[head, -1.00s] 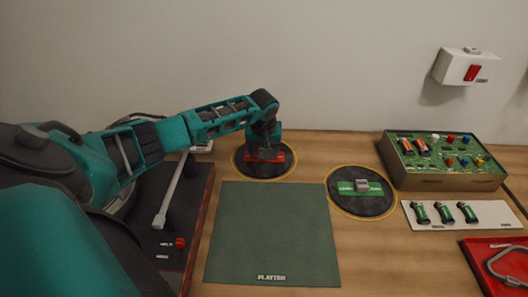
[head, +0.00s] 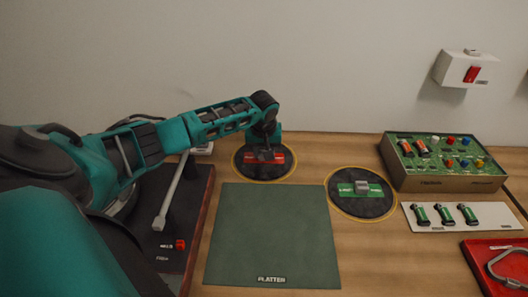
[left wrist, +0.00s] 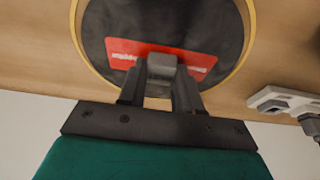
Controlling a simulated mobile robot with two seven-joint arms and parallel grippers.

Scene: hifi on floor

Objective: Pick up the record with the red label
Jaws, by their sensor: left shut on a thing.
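The record with the red label (head: 247,170) is a dark disc with a yellow rim at the back of the wooden table. It also shows in the left wrist view (left wrist: 100,30), with a red label and a grey block at its middle. My left gripper (head: 264,153) is over its centre, and in the left wrist view the fingers (left wrist: 161,85) are shut on the grey block. The record looks flat on the table; I see no gap beneath it. My right gripper is not in view.
A record with a green label (head: 362,206) lies to the right. A green platter mat (head: 272,235) lies in front. A dark turntable with a tonearm (head: 185,225) is at left. A component box (head: 447,182), battery tray (head: 460,225) and red tray (head: 480,265) are at right.

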